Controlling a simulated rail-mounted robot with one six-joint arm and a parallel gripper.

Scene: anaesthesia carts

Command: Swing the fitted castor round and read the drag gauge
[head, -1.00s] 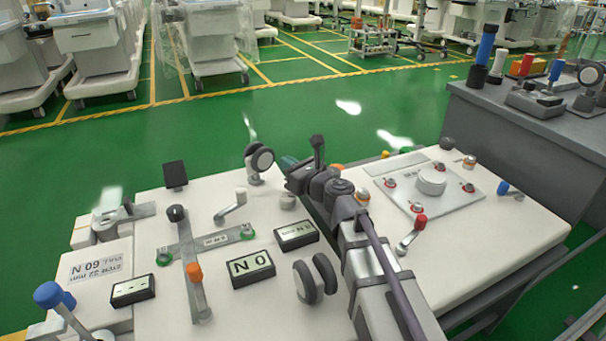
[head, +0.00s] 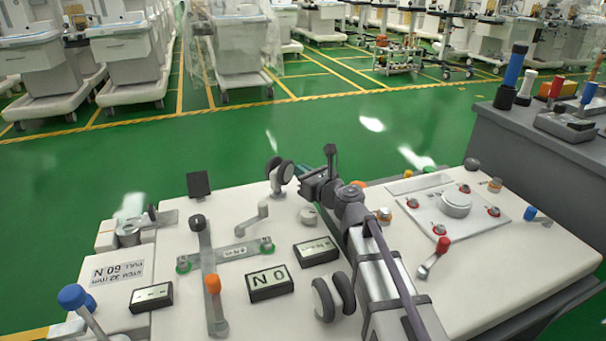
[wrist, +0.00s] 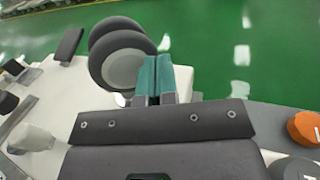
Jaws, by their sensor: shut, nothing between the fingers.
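The fitted castor (head: 281,174), a dark twin wheel with grey hubs, stands at the far edge of the white bench. It is large in the wrist view (wrist: 125,62). My gripper (head: 303,170) is just right of it at wheel height. In the wrist view its teal fingers (wrist: 157,66) are together and empty, close beside the wheel; I cannot tell whether they touch it. A black-framed display (head: 270,283) shows a large 0 and N. A smaller-print display (head: 316,251) behind it and a display with dashes (head: 151,297) are also there. Which is the drag gauge is not clear.
A loose twin-wheel castor (head: 332,297) lies beside my arm. A grey crank (head: 250,221), an orange-knobbed lever (head: 213,290) and a black panel (head: 199,184) stand on the left. A plate with red-ringed posts (head: 457,206) is at right. Beyond the bench is green floor.

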